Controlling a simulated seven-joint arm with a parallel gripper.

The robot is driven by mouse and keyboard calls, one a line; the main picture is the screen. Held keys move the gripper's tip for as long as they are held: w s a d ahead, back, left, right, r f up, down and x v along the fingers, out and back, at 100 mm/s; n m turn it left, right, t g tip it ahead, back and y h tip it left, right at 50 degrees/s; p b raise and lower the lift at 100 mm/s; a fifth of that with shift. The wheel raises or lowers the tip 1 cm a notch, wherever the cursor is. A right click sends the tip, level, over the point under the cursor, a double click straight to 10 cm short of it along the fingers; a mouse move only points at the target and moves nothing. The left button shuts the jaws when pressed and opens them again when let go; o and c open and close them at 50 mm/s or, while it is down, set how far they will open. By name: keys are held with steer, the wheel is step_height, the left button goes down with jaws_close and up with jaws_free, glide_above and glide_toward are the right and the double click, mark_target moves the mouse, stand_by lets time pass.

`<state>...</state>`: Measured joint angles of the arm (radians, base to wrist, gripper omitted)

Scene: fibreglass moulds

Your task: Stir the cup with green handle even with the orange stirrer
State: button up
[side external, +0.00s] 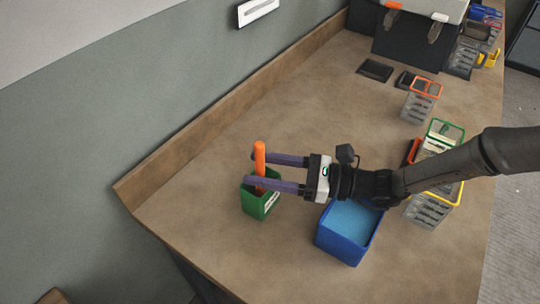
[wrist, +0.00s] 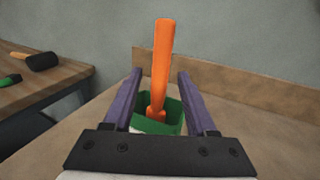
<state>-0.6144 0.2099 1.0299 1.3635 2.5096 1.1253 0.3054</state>
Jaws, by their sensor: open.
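The orange stirrer (side external: 260,158) stands nearly upright in a green open-topped holder (side external: 253,204) with a white label. It also shows in the wrist view (wrist: 163,60), with its lower end inside the green holder (wrist: 174,121). My gripper (side external: 250,168) is open, its two purple fingers on either side of the stirrer. In the wrist view the stirrer stands between the fingers with a gap on both sides. A clear cup with a green rim and handle (side external: 447,130) is at the right, partly hidden behind my arm.
A blue bin with a light-blue inside (side external: 340,246) stands below my gripper. Clear cups with orange (side external: 425,87) and yellow (side external: 428,208) rims stand at the right. A wooden ledge (side external: 215,121) runs along the wall. The table behind the green holder is clear.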

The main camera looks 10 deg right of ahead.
steer(key=shift+x, duration=1.8)
steer(key=shift+c, duration=0.2)
jaws_close()
step_height(320, 180, up, 11)
